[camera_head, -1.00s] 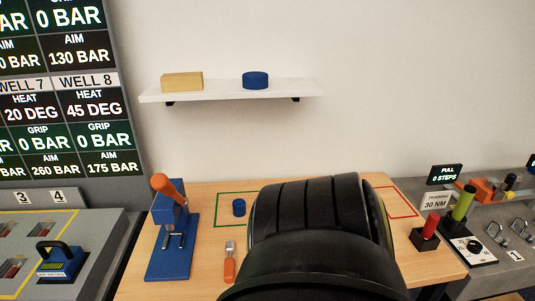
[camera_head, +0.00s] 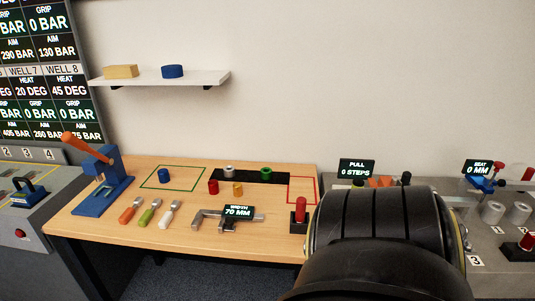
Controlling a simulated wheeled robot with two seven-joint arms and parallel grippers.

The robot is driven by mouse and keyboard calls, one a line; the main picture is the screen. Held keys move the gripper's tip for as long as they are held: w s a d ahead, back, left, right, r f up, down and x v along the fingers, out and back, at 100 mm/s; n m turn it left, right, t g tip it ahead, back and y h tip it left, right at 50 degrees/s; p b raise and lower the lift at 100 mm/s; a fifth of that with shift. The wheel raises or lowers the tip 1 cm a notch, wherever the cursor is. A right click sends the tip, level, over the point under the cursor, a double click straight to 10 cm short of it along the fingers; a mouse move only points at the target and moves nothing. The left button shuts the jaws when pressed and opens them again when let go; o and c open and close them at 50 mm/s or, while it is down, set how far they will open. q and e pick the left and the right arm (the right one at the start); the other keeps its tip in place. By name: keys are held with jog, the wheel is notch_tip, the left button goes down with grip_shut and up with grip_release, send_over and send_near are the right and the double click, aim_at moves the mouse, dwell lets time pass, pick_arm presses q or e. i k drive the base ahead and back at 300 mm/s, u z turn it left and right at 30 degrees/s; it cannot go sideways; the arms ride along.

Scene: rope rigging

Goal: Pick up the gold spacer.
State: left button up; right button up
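The gold spacer (camera_head: 238,189) is a small gold cylinder standing on the wooden table (camera_head: 185,228). It stands just right of a red spacer (camera_head: 213,187) and in front of a black strip (camera_head: 250,177) that carries a silver spacer (camera_head: 230,170) and a green spacer (camera_head: 266,172). Neither of my grippers is in view. A large black rounded part of my own body fills the lower right, apart from the gold spacer in the picture.
A caliper (camera_head: 228,216) reading 70 MM lies in front of the spacers. Several coloured-handled tools (camera_head: 150,211) lie left of it. A blue press (camera_head: 103,183) with an orange lever stands at the left end. A red-topped post (camera_head: 300,212) stands at right.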

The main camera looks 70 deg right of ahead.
aim_at(236, 186)
jog(key=z, duration=1.25)
